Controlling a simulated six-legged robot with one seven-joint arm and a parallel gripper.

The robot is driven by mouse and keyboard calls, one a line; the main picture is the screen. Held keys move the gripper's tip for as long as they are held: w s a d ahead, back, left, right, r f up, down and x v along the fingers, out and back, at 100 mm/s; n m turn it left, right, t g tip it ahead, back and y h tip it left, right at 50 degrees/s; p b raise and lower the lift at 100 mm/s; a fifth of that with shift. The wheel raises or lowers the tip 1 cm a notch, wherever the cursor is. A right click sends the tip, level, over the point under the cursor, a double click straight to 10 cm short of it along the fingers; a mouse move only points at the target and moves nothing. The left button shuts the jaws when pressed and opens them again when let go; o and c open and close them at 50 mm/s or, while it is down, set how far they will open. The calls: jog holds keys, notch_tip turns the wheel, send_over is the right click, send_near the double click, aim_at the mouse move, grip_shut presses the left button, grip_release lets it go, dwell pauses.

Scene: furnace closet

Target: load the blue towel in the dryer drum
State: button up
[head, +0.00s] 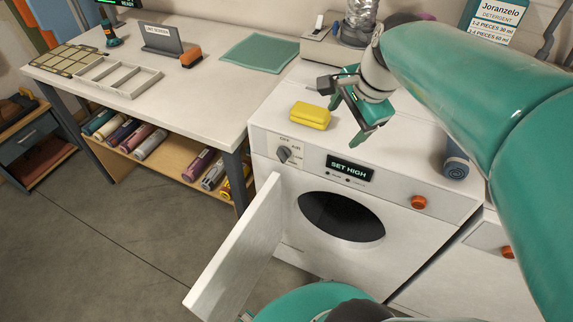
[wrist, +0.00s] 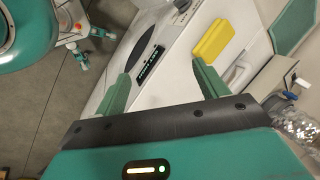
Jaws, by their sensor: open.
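The white dryer (head: 270,145) stands with its door (head: 237,250) swung open to the left and its dark drum opening (head: 342,217) exposed. No cloth is visible in the part of the drum I see. A rolled blue towel (head: 456,162) rests on the right of the dryer top, its spiral end facing front. My gripper (head: 347,122) is open and empty above the dryer top, left of the blue roll and apart from it. The wrist view shows its two spread fingers (wrist: 160,78) with nothing between them; the blue towel is not in that view.
The dial (head: 285,154), the "SET HIGH" display (head: 350,168) and an orange button (head: 419,202) are on the front. A workbench (head: 215,88) stands left. Open floor (head: 90,250) lies left of the door.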

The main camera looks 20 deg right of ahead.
jog(key=s+a+f+n, duration=0.1)
jog(key=s+a+n, duration=0.2)
jog(key=a+n, duration=0.4)
jog(key=s+a+f+n+t, duration=0.1)
jog(key=s+a+n, duration=0.2)
jog(key=a+n, duration=0.5)
jog(key=shift+s+f+n+h, duration=0.2)
jog(key=shift+n+h, duration=0.1)
jog(key=shift+n, duration=0.9)
